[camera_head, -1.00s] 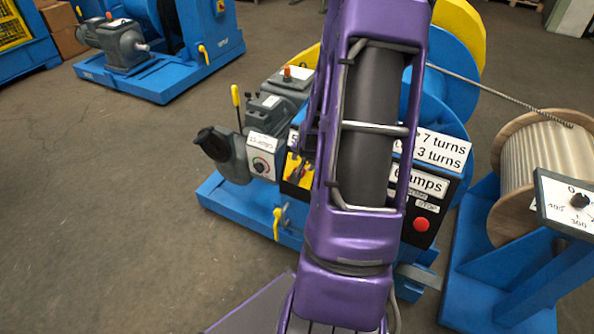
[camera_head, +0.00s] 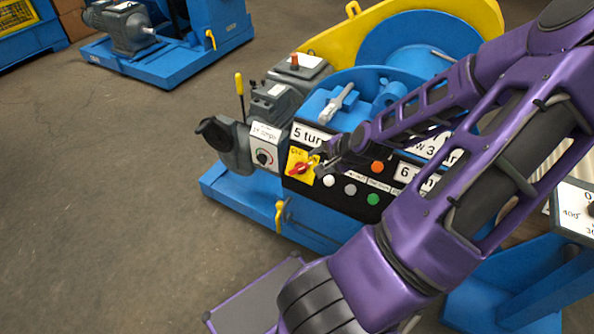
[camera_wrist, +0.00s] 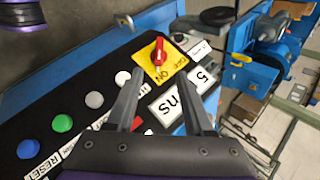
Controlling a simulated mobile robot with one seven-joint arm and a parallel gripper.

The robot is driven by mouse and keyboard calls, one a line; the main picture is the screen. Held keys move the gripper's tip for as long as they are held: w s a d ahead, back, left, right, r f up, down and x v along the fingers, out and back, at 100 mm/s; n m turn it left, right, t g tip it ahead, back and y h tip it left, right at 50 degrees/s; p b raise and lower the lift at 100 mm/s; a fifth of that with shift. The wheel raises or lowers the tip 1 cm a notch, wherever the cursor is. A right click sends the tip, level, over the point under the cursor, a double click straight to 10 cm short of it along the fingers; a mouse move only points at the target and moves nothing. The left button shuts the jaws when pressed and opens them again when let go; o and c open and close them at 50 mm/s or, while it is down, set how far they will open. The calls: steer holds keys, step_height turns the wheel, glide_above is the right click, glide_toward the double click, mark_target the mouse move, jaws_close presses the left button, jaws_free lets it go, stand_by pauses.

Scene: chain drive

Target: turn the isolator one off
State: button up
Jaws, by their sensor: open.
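The isolator is a red rotary handle on a yellow plate (camera_head: 301,168), at the left end of the black control panel. In the wrist view the red handle (camera_wrist: 158,52) stands upright in the picture, its lower end close to the upside-down ON lettering. My gripper (camera_wrist: 160,88) is open and empty. Its two dark fingers point toward the isolator, and the handle shows just beyond the fingertips, apart from them. In the head view my gripper (camera_head: 322,156) is small and dark, just right of the yellow plate; its fingers are hard to make out.
White, grey and green buttons (camera_head: 373,199) and an orange-red one (camera_head: 377,167) sit right of the isolator. A grey box with a black knob (camera_head: 264,157) and a yellow-handled lever (camera_head: 239,84) stand to its left. Open floor (camera_head: 100,200) lies left.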

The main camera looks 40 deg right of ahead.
mark_target(297, 170)
steer(key=b+x, duration=0.5)
steer(key=x, duration=1.1)
steer(key=shift+c, duration=0.3)
jaws_close()
